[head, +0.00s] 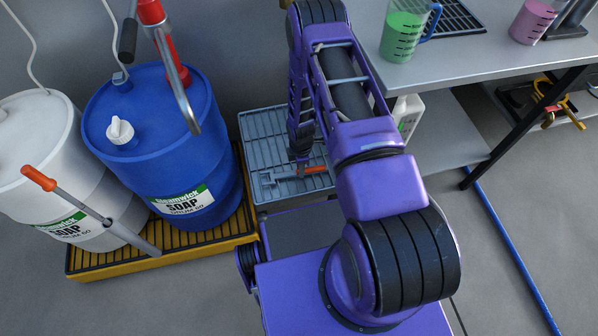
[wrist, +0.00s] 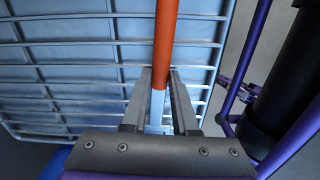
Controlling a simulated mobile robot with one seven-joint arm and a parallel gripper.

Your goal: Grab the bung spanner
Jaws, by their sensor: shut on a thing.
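The bung spanner has an orange grip and a grey metal shaft and head. In the head view the bung spanner (head: 317,170) lies across the grey slatted tray, its orange end to the right and its grey head to the left. My gripper (head: 301,168) points down onto it from above. In the wrist view my gripper (wrist: 160,78) is shut on the bung spanner (wrist: 166,35), with a finger on each side near where the orange meets the grey. The spanner's head is hidden there behind the gripper. I cannot tell whether the spanner is clear of the slats.
A blue soap drum (head: 165,110) and a white drum (head: 35,140) stand left on a yellow pallet (head: 100,262). Another orange-handled bar (head: 95,212) leans there. The bench (head: 470,55) at right holds a green jug (head: 404,30). A white jug (head: 408,112) stands beside my arm.

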